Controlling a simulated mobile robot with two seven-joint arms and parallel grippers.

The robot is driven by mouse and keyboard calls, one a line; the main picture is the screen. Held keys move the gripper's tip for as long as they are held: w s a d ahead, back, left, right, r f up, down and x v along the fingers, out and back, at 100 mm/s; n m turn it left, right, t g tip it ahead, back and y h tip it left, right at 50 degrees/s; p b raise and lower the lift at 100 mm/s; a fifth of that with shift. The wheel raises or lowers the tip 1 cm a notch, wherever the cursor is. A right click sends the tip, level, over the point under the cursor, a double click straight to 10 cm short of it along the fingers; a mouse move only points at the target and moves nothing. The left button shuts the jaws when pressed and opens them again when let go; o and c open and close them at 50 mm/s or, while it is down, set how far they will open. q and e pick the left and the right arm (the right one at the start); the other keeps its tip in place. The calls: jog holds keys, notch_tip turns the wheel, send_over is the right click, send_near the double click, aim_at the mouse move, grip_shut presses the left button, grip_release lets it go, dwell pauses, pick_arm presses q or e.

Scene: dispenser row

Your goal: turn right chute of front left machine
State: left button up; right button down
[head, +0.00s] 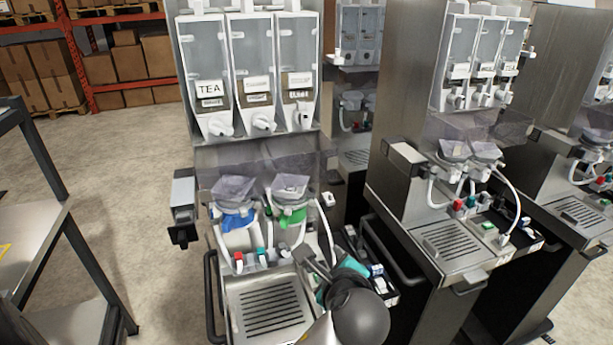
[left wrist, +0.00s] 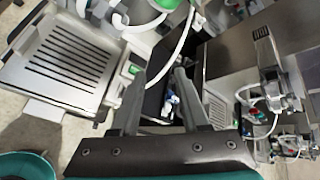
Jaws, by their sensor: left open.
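The front left machine (head: 258,157) stands in the middle of the head view, with three clear canisters. Its right chute (head: 304,115) is a white spout under the right canister. The middle chute (head: 263,122) and left chute (head: 217,125) are beside it. The right chute looks turned differently from these two. My left gripper (head: 318,265) is low at the machine's right front, well below the chutes. In the left wrist view my left gripper (left wrist: 160,85) shows two dark fingers apart with nothing between them. The chutes are not in that view. My right gripper is not in view.
The drip tray (head: 270,307) also shows in the left wrist view (left wrist: 65,55). Another machine (head: 440,235) stands to the right. A metal cart (head: 45,235) is at left.

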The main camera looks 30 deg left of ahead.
pick_arm(q)
notch_tip(320, 180, up, 13)
jog(key=w+m+t+y, duration=0.2)
jog(key=m+y, duration=0.2)
jog(key=m+y+p, duration=0.1)
jog(key=m+y, duration=0.2)
send_near(305, 116)
jog(key=p+x, duration=0.1)
jog(key=x, duration=0.9)
jog(key=shift+w+a, duration=0.25)
jog(key=shift+a, duration=0.05)
grip_shut()
